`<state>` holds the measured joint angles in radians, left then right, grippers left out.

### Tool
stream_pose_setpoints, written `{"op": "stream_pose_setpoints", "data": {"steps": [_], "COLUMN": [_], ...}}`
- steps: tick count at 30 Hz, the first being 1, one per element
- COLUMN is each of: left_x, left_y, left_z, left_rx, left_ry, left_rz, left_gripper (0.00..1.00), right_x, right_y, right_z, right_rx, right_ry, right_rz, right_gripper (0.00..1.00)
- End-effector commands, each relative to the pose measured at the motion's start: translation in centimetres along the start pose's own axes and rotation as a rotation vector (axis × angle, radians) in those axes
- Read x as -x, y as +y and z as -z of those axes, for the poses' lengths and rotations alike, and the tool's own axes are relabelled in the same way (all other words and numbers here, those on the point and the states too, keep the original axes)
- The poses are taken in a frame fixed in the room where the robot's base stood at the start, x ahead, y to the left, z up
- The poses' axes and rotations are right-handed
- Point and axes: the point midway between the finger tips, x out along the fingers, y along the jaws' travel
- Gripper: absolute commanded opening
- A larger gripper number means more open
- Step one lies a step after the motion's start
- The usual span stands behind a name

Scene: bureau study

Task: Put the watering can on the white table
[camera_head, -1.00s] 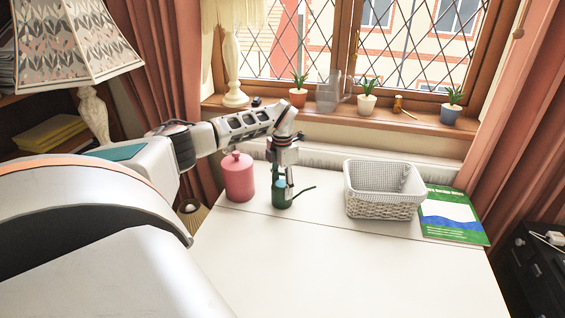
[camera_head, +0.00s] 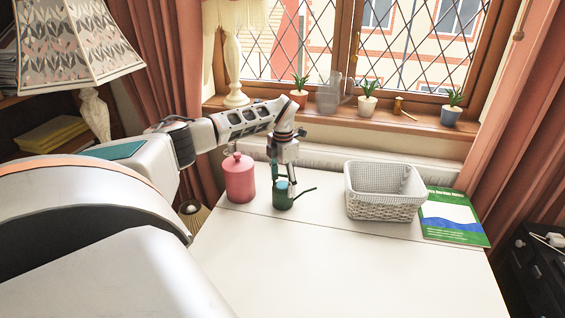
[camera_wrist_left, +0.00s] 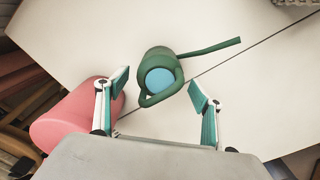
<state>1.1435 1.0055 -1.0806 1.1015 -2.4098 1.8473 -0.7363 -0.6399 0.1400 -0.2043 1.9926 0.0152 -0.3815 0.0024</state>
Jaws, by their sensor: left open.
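The green watering can (camera_head: 283,199) stands upright on the white table (camera_head: 330,262), with its spout toward the right. It also shows in the left wrist view (camera_wrist_left: 182,66), with a blue round patch inside its top and its handle toward me. My right gripper is not in view.
A pink lidded jar (camera_head: 239,180) stands close left of the can. A white wicker basket (camera_head: 384,208) and a green booklet (camera_head: 455,234) lie to the right. The front of the table is clear. Potted plants stand on the windowsill behind.

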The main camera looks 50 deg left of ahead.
Motion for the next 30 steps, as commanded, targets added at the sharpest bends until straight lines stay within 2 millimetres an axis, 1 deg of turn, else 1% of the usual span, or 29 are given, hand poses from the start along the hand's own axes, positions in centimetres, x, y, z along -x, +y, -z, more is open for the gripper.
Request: {"op": "stream_pose_setpoints", "data": {"steps": [1,6,9,13,18,30], "left_x": [1.4,5.1,7.0,8.9,10.1,10.2], "left_y": [0.1,0.0,0.1,0.1,0.0,0.0], "left_z": [-0.1,-0.1,-0.1,-0.1,0.0,0.0], "left_rx": [0.001,-0.001,0.000,0.000,-0.001,-0.001], "left_ry": [-0.006,-0.007,-0.007,-0.005,-0.002,-0.001], "left_rz": [-0.002,-0.002,-0.002,-0.001,0.000,0.000], "left_gripper": [0.67,0.67,0.67,0.67,0.67,0.67], "right_x": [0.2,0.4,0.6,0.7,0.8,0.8], "right_y": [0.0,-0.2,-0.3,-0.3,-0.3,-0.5], "right_z": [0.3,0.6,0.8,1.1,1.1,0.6], "right_rx": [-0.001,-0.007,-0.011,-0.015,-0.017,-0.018], "right_ry": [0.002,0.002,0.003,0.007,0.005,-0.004], "right_rz": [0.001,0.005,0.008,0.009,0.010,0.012], "right_gripper": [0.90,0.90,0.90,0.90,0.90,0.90]}}
